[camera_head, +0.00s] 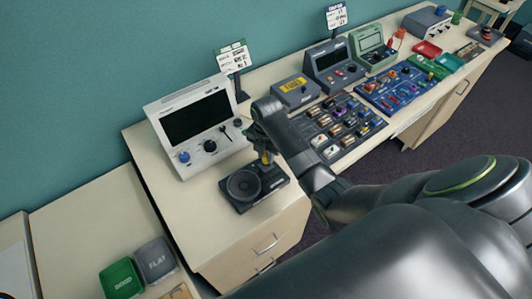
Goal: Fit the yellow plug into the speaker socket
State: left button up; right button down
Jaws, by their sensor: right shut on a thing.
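The black speaker unit (244,186), with a round cone on a flat base, sits on the desk in front of the white instrument. My right gripper (265,150) points down over the back right part of this unit. It is shut on the yellow plug (266,159), of which only a small part shows below the fingers. The socket is hidden by the gripper and plug, so I cannot tell whether the plug is in it or just above it. My left gripper is not in view.
A white instrument (194,126) with a dark screen stands behind the speaker. A dark tray of components (340,149) lies to the right, partly behind my arm. A grey box with a yellow label (295,92) stands behind the tray. Green and grey bins (121,279) are at lower left.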

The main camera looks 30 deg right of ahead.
jog(key=shift+f, duration=0.6)
dwell(0.3)
jog(key=c, duration=0.6)
grip_release()
jog(key=shift+c, duration=0.2)
jog(key=shift+r, duration=4.05)
